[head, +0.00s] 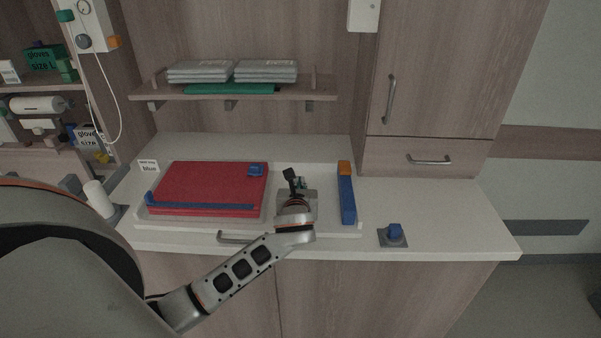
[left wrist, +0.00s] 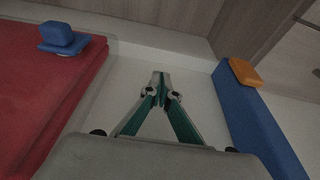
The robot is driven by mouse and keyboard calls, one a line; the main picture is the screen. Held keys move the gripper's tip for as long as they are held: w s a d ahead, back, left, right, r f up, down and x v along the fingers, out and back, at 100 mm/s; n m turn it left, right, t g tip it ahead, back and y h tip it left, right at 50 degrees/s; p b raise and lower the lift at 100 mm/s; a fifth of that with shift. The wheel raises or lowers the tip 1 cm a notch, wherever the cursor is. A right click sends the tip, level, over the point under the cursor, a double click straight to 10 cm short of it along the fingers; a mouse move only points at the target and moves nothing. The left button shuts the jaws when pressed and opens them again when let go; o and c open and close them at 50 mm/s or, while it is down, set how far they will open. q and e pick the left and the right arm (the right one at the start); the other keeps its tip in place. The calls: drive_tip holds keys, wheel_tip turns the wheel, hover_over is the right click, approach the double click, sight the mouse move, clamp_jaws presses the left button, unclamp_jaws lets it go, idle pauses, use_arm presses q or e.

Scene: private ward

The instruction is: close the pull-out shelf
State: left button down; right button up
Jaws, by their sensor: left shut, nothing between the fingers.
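The pull-out shelf appears to be the white flat panel (head: 350,230) at the counter's front, with a grey bar handle (head: 235,238) at its front edge. A red flat case (head: 210,185) with a blue strip lies on the left of the panel, and a blue bar with an orange end (head: 347,200) lies on its right. My left gripper (head: 290,175) is over the bare part between them, fingers together and empty. In the left wrist view its closed tips (left wrist: 160,80) point at the white surface between the red case and the blue bar. Contact cannot be told. My right gripper is out of view.
A blue knob on a grey plate (head: 393,234) sits on the counter (head: 455,215) at the right. A white cylinder (head: 99,198) stands at the left. A wall shelf (head: 230,97) with grey stacks hangs behind. A tall cupboard (head: 450,70) stands at the back right.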

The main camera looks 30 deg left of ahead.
sight(301, 168)
use_arm(q)
drive_tip(key=x, duration=0.4)
drive_tip(key=r+x, duration=0.1)
drive_tip(key=x, duration=0.1)
drive_tip(key=shift+w, duration=0.15)
drive_tip(key=shift+a, duration=0.1)
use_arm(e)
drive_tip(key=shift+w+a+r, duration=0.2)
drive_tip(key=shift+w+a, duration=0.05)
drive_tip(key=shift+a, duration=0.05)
use_arm(q)
drive_tip(key=shift+w, duration=0.1)
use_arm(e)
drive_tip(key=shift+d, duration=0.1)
